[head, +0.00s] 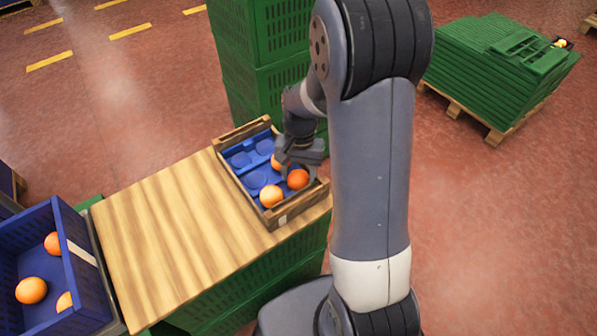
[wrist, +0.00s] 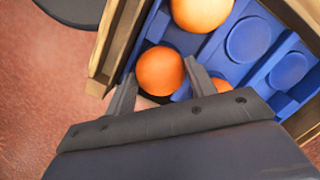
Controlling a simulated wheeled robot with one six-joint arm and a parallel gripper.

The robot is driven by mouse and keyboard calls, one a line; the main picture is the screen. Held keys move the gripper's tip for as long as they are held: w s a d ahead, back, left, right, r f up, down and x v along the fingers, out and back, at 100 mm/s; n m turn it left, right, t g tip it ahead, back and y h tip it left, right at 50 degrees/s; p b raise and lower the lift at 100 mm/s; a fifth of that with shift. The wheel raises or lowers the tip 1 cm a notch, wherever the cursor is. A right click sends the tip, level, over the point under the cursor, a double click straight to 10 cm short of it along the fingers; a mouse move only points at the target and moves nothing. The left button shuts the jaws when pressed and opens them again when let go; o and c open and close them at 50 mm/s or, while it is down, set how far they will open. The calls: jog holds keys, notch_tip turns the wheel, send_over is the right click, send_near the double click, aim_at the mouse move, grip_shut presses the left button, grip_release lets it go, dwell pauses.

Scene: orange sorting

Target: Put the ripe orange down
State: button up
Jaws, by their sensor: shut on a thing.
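The ripe orange (head: 298,179), a deep reddish orange, is between the fingers of my gripper (wrist: 160,85). It also shows in the wrist view (wrist: 160,70). My gripper is shut on it at the right side of a wooden tray (head: 233,133) with a blue insert of round wells. I cannot tell whether the orange touches the insert. A lighter orange (head: 271,196) sits in the tray's near corner. Another orange (head: 277,162) is partly hidden by my gripper; in the wrist view it shows behind the right finger (wrist: 222,87).
Several wells (head: 240,160) in the tray are empty. The tray stands at the right end of a wooden tabletop (head: 165,240), otherwise clear. A blue crate (head: 90,290) with oranges is at the left. Green crates (head: 265,90) are stacked behind the tray.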

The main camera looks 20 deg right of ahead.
jog(key=o, duration=0.7)
jog(key=shift+o, duration=0.2)
notch_tip(320, 180, up, 12)
jog(key=w+p, duration=0.1)
jog(key=p, duration=0.1)
jog(key=shift+w+d+p, duration=0.3)
jog(key=shift+d+p, duration=0.1)
dwell(2.0)
